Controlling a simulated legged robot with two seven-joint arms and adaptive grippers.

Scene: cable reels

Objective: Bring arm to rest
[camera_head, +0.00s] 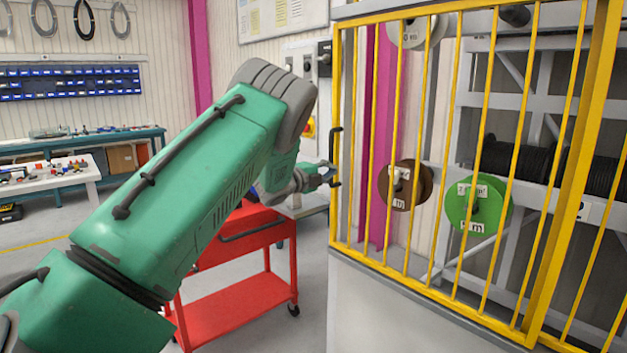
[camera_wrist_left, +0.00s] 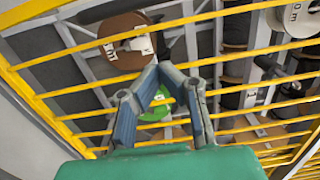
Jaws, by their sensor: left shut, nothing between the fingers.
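My left arm, green with grey joints, reaches across the head view from the lower left. Its left gripper (camera_head: 328,173) is small there, beside the black handle (camera_head: 336,145) at the left edge of the yellow barred cage (camera_head: 345,215). I cannot tell whether it touches the handle. In the left wrist view the gripper's two blue-grey fingers (camera_wrist_left: 160,70) come together at the tips, with nothing between them. The yellow bars (camera_wrist_left: 75,88) lie beyond the fingers. My right gripper is in neither view.
Behind the bars hang a brown reel (camera_head: 405,186) and a green reel (camera_head: 477,205). A red cart (camera_head: 240,292) stands under and behind my left arm. A bench (camera_head: 150,134) with tools is at the back left. Some grey floor between is clear.

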